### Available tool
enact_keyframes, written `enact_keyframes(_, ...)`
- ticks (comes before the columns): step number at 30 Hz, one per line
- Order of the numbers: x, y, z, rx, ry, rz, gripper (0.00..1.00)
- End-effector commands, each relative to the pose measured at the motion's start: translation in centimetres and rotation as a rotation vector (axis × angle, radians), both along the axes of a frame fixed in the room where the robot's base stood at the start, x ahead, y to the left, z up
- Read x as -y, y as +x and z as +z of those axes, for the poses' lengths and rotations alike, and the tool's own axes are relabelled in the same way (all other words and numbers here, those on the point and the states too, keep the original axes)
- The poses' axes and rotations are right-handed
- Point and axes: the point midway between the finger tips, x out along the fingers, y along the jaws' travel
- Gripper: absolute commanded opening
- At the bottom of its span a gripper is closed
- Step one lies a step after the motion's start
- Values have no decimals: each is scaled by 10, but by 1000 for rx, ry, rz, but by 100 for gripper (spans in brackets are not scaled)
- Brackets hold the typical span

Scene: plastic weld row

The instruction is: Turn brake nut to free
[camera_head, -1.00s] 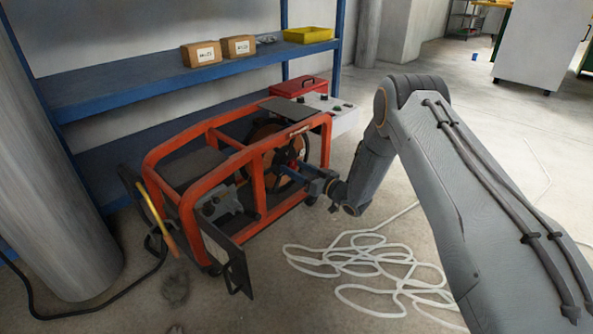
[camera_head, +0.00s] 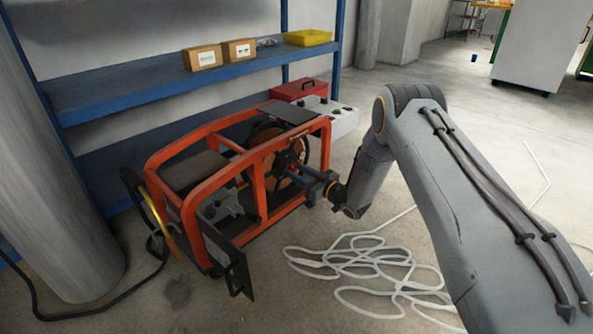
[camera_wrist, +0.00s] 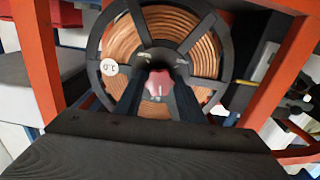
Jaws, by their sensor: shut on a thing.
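The brake nut (camera_wrist: 158,86) is a small red knob at the hub of a spoked reel wound with copper-coloured wire (camera_wrist: 125,50). In the wrist view, the two dark fingers of my gripper (camera_wrist: 159,96) close on the nut from both sides. Their tips hide part of it and the lower part of the reel. In the head view, my gripper (camera_head: 291,174) reaches from the right into the orange frame to the reel's hub. The nut is too small and covered there to make out clearly.
The orange tube frame (camera_head: 262,193) surrounds the reel, with bars close to my gripper. A grey control box (camera_head: 343,122) and a red case (camera_head: 298,89) stand behind. White hose (camera_head: 375,262) lies coiled on the floor. A blue shelf (camera_head: 150,92) stands behind.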

Motion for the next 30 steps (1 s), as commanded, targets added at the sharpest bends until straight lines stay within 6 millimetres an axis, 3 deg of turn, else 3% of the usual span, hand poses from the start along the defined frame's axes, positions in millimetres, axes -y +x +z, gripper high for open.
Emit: enact_keyframes(30,1,-1,1,757,-591,4,13)
